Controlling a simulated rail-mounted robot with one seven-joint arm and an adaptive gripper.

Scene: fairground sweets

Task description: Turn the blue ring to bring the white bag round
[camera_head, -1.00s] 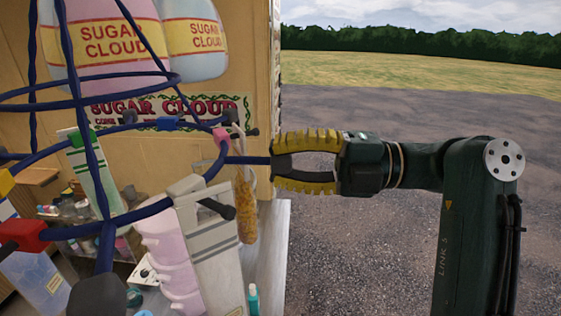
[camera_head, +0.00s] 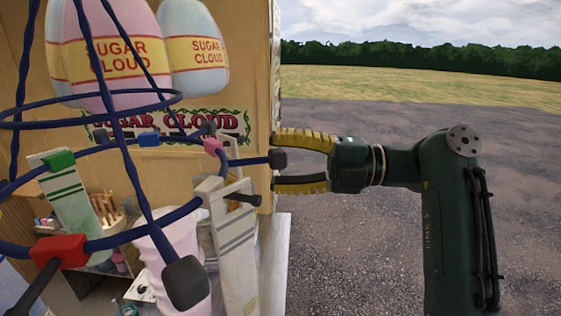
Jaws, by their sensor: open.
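The blue ring (camera_head: 120,238) hangs in the left half, held by sloping blue ropes, with coloured clips around it. A pale bag with grey-green stripes (camera_head: 235,236) hangs from a white clip (camera_head: 207,187) at the ring's right front. I take it for the white bag. My gripper (camera_head: 277,160) is open at the ring's right side. Its yellow-padded fingers lie above and below a dark knob (camera_head: 279,159) on a blue spoke, with gaps visible. No bag is in the gripper.
A red clip (camera_head: 58,250), pink clip (camera_head: 212,146), blue clip (camera_head: 148,138) and green clip (camera_head: 60,161) with a green-striped bag (camera_head: 72,205) are on the ring. Large sugar bags (camera_head: 196,50) hang behind. The stall wall (camera_head: 262,70) ends left of open gravel (camera_head: 360,260).

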